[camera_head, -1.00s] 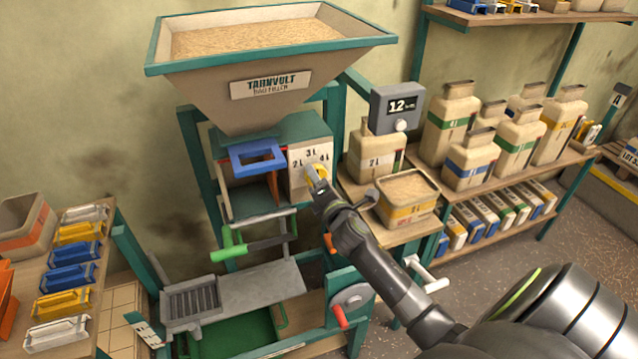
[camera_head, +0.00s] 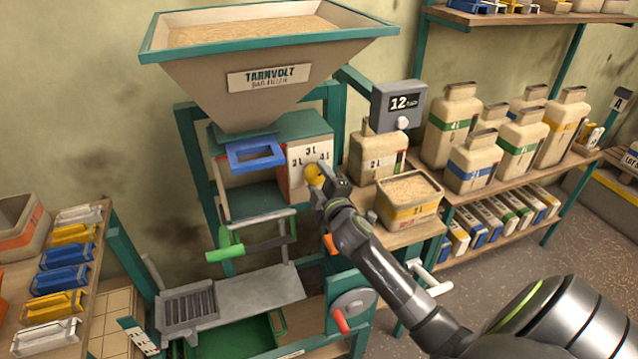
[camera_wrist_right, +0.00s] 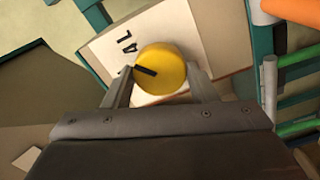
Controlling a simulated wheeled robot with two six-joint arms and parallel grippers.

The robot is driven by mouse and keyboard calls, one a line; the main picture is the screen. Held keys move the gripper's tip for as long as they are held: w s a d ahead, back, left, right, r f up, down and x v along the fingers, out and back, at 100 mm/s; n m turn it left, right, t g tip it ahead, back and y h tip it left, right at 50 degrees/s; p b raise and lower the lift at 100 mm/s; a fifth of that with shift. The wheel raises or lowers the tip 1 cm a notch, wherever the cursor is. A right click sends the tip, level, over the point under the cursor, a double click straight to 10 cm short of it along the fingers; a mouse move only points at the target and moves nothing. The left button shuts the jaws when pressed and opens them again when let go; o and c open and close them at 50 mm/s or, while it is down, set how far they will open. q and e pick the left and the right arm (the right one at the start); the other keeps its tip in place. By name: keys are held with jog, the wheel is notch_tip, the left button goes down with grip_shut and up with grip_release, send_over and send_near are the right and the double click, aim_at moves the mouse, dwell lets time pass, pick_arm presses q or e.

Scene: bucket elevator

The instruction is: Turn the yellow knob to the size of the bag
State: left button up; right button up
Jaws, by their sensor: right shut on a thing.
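The yellow knob (camera_head: 314,175) sits on the pale dial plate (camera_head: 297,160) of the bag filler, below the hopper. The plate reads 2L, 3L and 4L. My right gripper (camera_head: 322,183) is at the knob, shut on it. In the right wrist view the knob (camera_wrist_right: 170,62) lies between the fingers (camera_wrist_right: 162,85), its black pointer mark toward the left, near the 4L label. A closed bag (camera_head: 376,158) marked 2L stands under the display reading 12. An open filled bag (camera_head: 408,213) with a yellow band is in front of it. My left gripper is out of view.
The hopper (camera_head: 268,82) stands above. A blue frame (camera_head: 255,155) is at the spout, left of the dial. A green-handled lever (camera_head: 228,250) and a red-handled crank (camera_head: 342,318) are below. A shelf of bags (camera_head: 495,140) stands right, a tray table (camera_head: 65,265) left.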

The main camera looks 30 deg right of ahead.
jog(key=shift+f+m, duration=0.1)
jog(key=shift+m, duration=0.7)
jog(key=shift+b, duration=0.3)
jog(key=o, duration=1)
jog(key=shift+s, duration=0.1)
jog(key=b+v, duration=0.2)
jog(key=v, duration=1.5)
jog(key=shift+s+a+b, duration=0.1)
jog(key=shift+a+b, duration=0.05)
jog(key=shift+b, duration=0.25)
